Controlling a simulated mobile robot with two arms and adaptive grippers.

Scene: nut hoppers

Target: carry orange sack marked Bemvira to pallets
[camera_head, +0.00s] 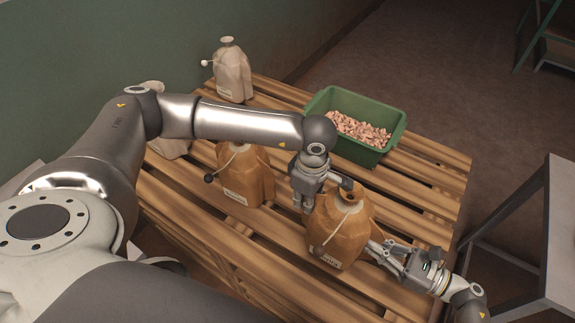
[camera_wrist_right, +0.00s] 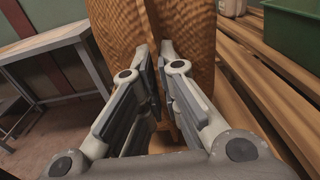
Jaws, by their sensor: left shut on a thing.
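An orange-brown sack (camera_head: 336,232) with a pale label low on its front stands on the wooden slatted pallet (camera_head: 425,205); I cannot read the label. My left gripper (camera_head: 322,197) comes down at its upper left, shut on it near the neck. My right gripper (camera_head: 378,250) is at its lower right side, fingers at the cloth. In the right wrist view the sack (camera_wrist_right: 125,30) fills the space ahead of the fingers (camera_wrist_right: 163,85), which stand close together with cloth between; their grip is unclear. A second orange sack (camera_head: 248,180), with a dark ball on its cord, stands further left.
A green crate (camera_head: 353,150) of pinkish-brown pieces stands at the back of the pallet. A pale sack (camera_head: 232,75) stands at the far corner; another is partly hidden behind my left arm. A grey table (camera_head: 562,225) stands at right, across open floor.

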